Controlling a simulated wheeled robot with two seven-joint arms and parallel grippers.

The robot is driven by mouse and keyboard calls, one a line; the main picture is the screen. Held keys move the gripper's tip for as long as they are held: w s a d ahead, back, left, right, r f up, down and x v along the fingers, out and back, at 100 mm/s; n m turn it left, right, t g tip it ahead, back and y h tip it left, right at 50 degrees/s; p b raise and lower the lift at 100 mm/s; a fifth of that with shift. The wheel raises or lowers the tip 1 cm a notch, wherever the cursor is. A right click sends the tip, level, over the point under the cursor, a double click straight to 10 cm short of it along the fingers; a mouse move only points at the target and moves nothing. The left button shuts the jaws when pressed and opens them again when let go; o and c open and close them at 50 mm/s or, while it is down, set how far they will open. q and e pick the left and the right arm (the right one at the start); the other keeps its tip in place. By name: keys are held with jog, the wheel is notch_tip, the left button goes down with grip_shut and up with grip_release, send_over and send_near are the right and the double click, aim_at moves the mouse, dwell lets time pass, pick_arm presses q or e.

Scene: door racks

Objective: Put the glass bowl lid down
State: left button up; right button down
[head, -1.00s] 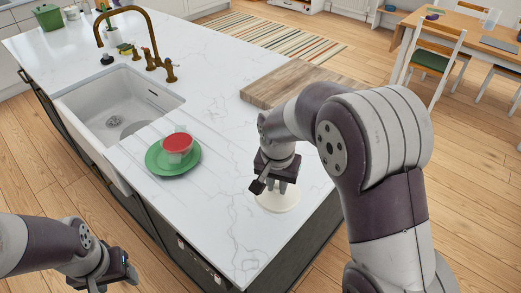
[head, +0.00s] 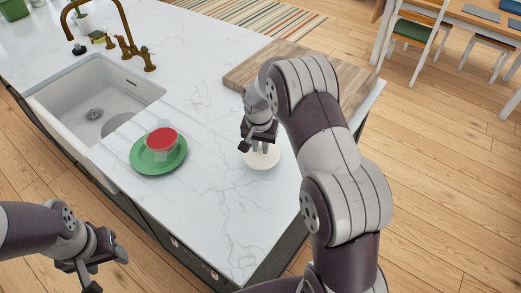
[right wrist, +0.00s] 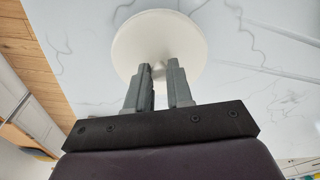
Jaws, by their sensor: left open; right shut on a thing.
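The lid is a round white disc (head: 262,160) under my right gripper (head: 260,149), over the white counter. In the right wrist view the fingers (right wrist: 160,75) are closed on the small knob in the middle of the lid (right wrist: 159,30). I cannot tell whether the lid touches the counter. A clear bowl with a red top (head: 162,140) sits on a green plate (head: 143,167), to the left of the lid and apart from it. My left gripper (head: 106,270) is open and empty, low at the left, beside the counter's front side.
A wooden board (head: 245,77) lies on the counter behind my right arm. The sink (head: 70,100) with its brass tap (head: 130,47) is at the left. The marble counter (head: 215,195) is bare between the plate and the lid.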

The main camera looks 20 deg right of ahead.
aim_at(260, 148)
jog(key=shift+w+d+f, duration=0.1)
jog(key=shift+w+f, duration=0.05)
jog(key=shift+f, duration=0.1)
notch_tip(260, 148, down, 4)
jog(key=shift+w+r+p, duration=0.1)
jog(key=shift+r+p, duration=0.05)
jog(key=shift+p, duration=0.55)
